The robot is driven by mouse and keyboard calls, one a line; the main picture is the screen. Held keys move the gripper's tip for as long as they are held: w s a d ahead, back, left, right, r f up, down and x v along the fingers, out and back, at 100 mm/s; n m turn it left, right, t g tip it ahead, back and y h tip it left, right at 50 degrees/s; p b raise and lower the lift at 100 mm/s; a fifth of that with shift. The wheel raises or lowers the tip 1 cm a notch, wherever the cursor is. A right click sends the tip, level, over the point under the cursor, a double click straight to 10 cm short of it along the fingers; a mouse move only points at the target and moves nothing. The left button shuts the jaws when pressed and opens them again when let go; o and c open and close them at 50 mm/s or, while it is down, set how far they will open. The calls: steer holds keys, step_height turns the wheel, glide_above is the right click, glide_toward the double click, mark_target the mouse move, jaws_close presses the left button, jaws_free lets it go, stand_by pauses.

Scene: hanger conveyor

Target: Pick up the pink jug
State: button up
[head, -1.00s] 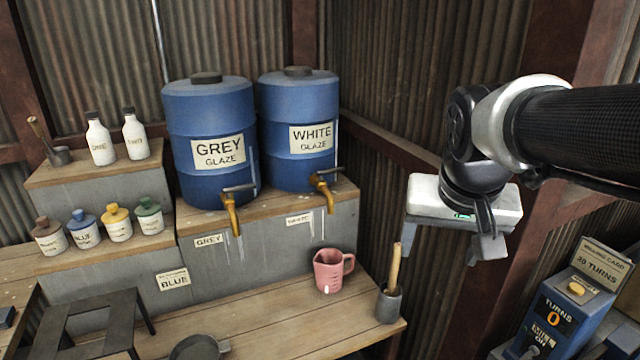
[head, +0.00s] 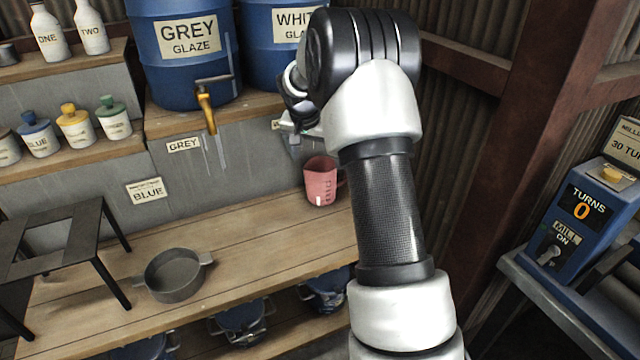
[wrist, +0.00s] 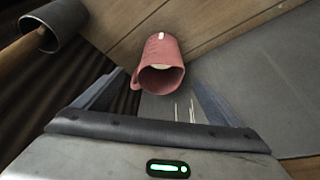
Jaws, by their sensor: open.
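The pink jug (head: 320,184) stands upright on the wooden bench, near the wall below the white glaze barrel. Its right side is partly hidden by my arm in the head view. In the wrist view the jug (wrist: 163,50) shows from above, its mouth towards me and its handle at the lower left. My gripper (wrist: 157,82) is open and empty, its fingers either side of the line to the jug. The jug lies beyond the fingertips, and I see no contact. In the head view the gripper is mostly hidden behind my arm, above the jug.
The grey glaze barrel (head: 185,50) has a brass tap (head: 207,108) over the bench. A grey pan (head: 173,275) and a dark stand (head: 65,245) are further left. Bare bench lies between pan and jug.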

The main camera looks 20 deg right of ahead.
mark_target(322, 179)
steer(key=b+x, duration=0.1)
steer(key=x, duration=0.8)
steer(key=b+x, duration=0.1)
steer(key=x, duration=0.3)
steer(key=shift+w+d+f, duration=0.15)
steer(key=shift+f, duration=0.05)
steer(key=c, duration=1.3)
steer(key=shift+r, duration=0.1)
steer(key=shift+c, duration=1.4)
steer(key=shift+r, duration=0.15)
